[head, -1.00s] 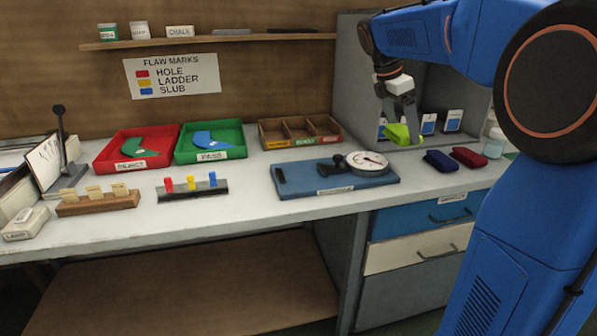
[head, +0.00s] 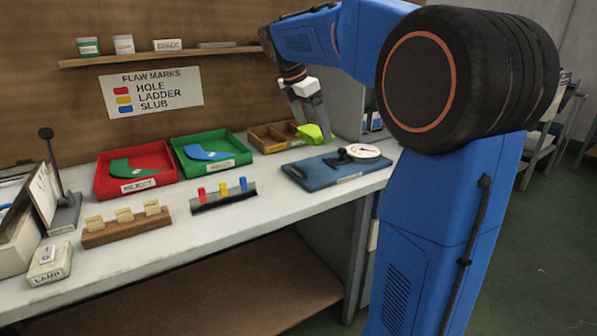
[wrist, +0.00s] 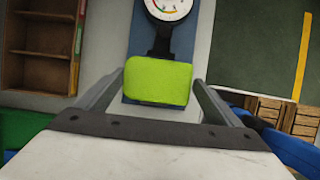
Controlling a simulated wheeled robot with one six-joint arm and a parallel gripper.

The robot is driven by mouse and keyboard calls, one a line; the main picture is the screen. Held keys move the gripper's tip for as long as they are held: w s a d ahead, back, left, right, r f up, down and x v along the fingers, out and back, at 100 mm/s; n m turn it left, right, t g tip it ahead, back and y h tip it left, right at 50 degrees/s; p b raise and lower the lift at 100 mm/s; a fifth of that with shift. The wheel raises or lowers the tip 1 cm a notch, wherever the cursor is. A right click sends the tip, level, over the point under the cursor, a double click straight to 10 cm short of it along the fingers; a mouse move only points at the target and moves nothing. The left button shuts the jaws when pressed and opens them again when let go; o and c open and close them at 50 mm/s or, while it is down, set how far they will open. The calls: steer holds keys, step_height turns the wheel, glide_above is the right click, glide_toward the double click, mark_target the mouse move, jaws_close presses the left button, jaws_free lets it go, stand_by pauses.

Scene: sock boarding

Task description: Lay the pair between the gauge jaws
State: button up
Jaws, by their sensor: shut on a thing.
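A lime-green folded pair (head: 311,133) is clamped in my gripper (head: 312,124). In the wrist view the pair (wrist: 158,82) sits between the two fingers of my gripper (wrist: 158,92). The gauge is a blue board (head: 318,177) with a round white dial (head: 362,151) at its right end. The held pair is above the table near the back edge of the gauge board. In the wrist view the dial (wrist: 168,8) lies just beyond the pair. The gauge jaws are hard to make out, partly hidden behind the pair in the wrist view.
A wooden divided box (head: 268,138) stands behind the gauge, close to my gripper. A green tray (head: 226,164) and a red tray (head: 118,189) each hold a sock shape. A peg rack (head: 222,199) stands in front. Bare table lies between the rack and gauge.

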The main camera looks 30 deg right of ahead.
mark_target(311, 142)
step_height(311, 142, down, 5)
steer(key=shift+a+f, duration=0.15)
steer(key=shift+f, duration=2.2)
steer(key=shift+f, duration=0.1)
steer(key=o, duration=0.9)
steer(key=v, duration=1.2)
